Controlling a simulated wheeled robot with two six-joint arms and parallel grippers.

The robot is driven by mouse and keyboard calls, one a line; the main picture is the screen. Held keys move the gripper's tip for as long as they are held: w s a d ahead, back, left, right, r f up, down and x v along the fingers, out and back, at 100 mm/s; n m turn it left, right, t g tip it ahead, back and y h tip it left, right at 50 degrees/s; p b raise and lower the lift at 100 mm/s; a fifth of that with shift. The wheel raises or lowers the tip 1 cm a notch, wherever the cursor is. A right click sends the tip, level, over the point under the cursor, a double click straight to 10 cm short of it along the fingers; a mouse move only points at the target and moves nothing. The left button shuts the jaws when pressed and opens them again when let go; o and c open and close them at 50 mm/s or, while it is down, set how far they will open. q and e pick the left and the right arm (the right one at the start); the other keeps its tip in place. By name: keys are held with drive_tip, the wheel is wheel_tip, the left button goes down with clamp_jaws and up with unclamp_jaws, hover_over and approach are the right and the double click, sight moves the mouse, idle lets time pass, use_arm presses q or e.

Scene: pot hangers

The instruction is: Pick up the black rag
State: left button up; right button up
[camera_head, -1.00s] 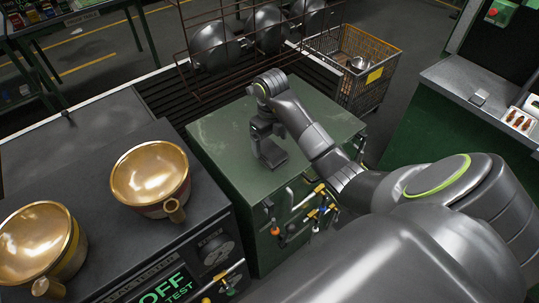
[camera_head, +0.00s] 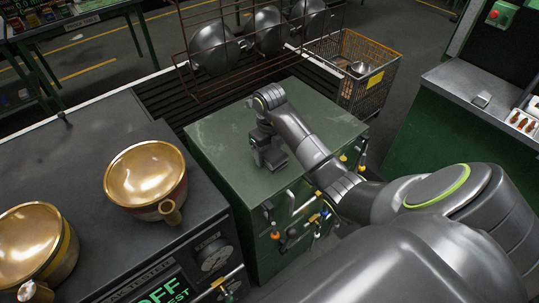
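My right gripper (camera_head: 272,160) is low over the top of the green cabinet (camera_head: 215,135), near its middle. The gripper looks small and dark from here, and I cannot tell whether its fingers are open or shut. I see no black rag on the bare parts of the cabinet top. If it lies under or behind the gripper, it is hidden. My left gripper is out of view.
Two brass pots (camera_head: 146,172) (camera_head: 32,240) stand on the dark tester bench at left. A wire rack (camera_head: 185,75) with several dark pans hangs behind the cabinet. A wire basket cart (camera_head: 392,68) stands at back right. Tools hang on the cabinet's front.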

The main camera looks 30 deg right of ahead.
sight(270, 150)
drive_tip(key=c, duration=0.6)
drive_tip(key=shift+o, duration=0.2)
drive_tip(key=shift+r, duration=0.45)
wheel_tip(270, 150, up, 2)
drive_tip(key=shift+r+p, duration=0.15)
drive_tip(key=shift+p, duration=0.15)
wheel_tip(270, 150, up, 7)
drive_tip(key=p, duration=0.7)
